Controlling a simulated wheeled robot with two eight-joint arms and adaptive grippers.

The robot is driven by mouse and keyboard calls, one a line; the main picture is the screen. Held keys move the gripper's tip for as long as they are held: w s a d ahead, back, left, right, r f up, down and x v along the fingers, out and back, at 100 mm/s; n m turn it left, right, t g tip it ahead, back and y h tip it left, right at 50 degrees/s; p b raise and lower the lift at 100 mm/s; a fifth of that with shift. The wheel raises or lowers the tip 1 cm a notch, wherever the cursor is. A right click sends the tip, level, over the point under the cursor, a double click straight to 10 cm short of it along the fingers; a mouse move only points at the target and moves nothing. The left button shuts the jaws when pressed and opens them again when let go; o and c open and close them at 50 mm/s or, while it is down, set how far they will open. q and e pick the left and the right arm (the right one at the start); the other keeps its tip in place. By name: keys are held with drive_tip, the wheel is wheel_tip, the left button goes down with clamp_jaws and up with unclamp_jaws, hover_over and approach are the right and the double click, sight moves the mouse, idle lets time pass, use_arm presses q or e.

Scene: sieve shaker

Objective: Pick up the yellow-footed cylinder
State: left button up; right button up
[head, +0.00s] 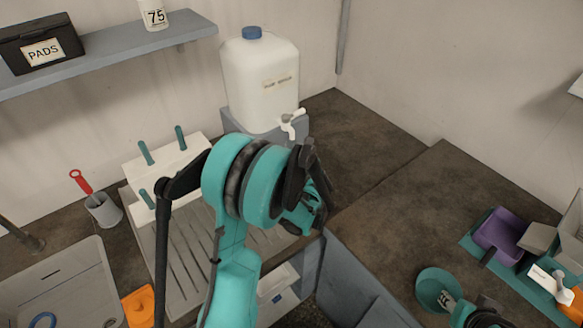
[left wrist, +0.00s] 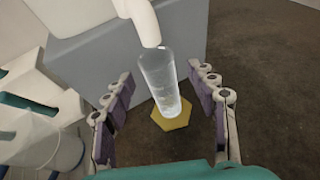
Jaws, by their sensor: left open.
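The yellow-footed cylinder is clear and stands upright on a yellow hexagonal foot (left wrist: 171,117) in the left wrist view. Its clear tube (left wrist: 160,82) rises below a white spout (left wrist: 146,25). My left gripper (left wrist: 162,76) is open, with one finger on each side of the tube and visible gaps between. In the head view my left arm hides the cylinder, and the left gripper (head: 305,208) is partly hidden below the tap. Part of my right arm shows at the bottom edge, with its gripper (head: 447,298) apparently at a teal bowl; its jaws are unclear.
A white water container (head: 262,80) with a tap (head: 293,123) stands on a grey block (left wrist: 95,62) right behind the cylinder. A white rack (head: 135,172) and a grey cup (head: 103,209) are to the left. The dark counter (head: 345,125) to the right is clear.

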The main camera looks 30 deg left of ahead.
use_arm(q)
drive_tip(key=b+x, duration=0.1)
drive_tip(key=x, duration=0.2)
drive_tip(key=shift+w+a+f, duration=0.15)
drive_tip(key=shift+a+f, duration=0.05)
drive_tip(key=shift+a, duration=0.05)
drive_tip(key=shift+r, duration=0.15)
drive_tip(key=shift+d, duration=0.1)
clamp_jaws()
drive_tip(key=shift+r, duration=0.1)
